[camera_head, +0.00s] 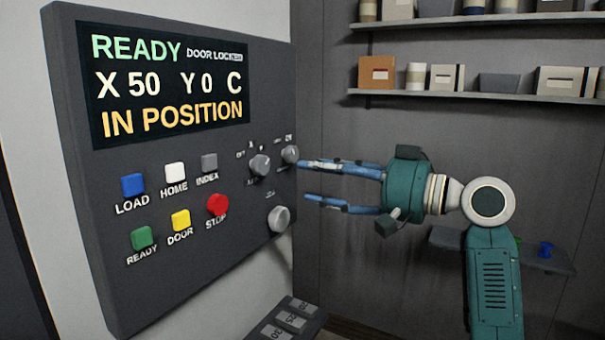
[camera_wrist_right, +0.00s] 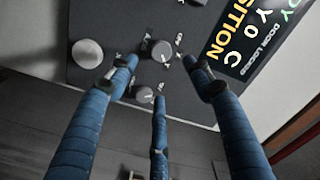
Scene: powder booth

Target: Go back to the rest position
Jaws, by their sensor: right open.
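My right gripper (camera_head: 302,180) reaches in from the right in the head view, its blue fingers spread open and pointing left at the right edge of the dark control panel (camera_head: 100,225). Nothing is between the fingers. The upper fingertip appears close to the small right knob (camera_head: 290,154); contact cannot be told. In the right wrist view, three open fingers (camera_wrist_right: 160,75) point toward the panel, with the same small knob (camera_wrist_right: 144,94) and another knob (camera_wrist_right: 162,50) visible between them. My left gripper is in neither view.
The panel's display (camera_head: 170,85) reads READY and IN POSITION. Below are several coloured buttons, a red stop button (camera_head: 218,204) and a larger lower knob (camera_head: 278,218). Shelves (camera_head: 450,97) with boxes line the back wall. A small low shelf (camera_head: 550,262) is behind my right arm.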

